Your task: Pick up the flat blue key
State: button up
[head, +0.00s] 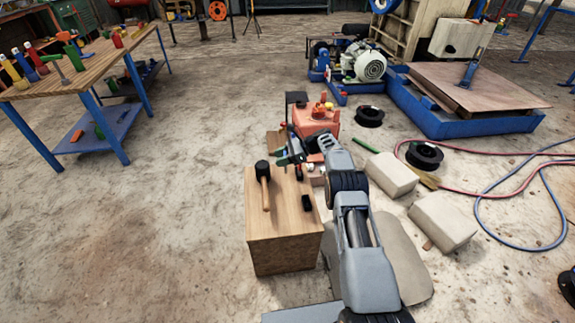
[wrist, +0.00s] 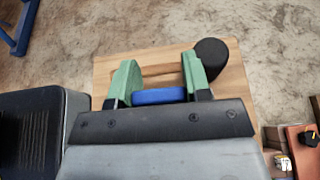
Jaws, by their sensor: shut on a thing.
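The flat blue key (wrist: 158,97) lies crosswise between the two green fingers of my gripper (wrist: 160,76) in the wrist view. The fingers are shut on it, one at each end. Pale wood of the wooden block (wrist: 235,95) shows beyond the fingers. In the head view my gripper (head: 290,152) is over the far end of the wooden block (head: 283,241); the key cannot be made out there. Whether the key touches the block cannot be told.
A mallet (head: 265,182) lies on the block; its black head (wrist: 210,54) is close to the right finger in the wrist view. A small black piece (head: 306,203) is on the block. An orange box (head: 318,121) stands behind, pale sacks (head: 390,173) to the right. Open floor lies left.

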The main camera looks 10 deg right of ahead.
jog(key=b, duration=0.1)
jog(key=w+a+b, duration=0.1)
jog(key=b, duration=0.1)
jog(key=shift+w+r, duration=0.25)
jog(key=shift+r, duration=0.05)
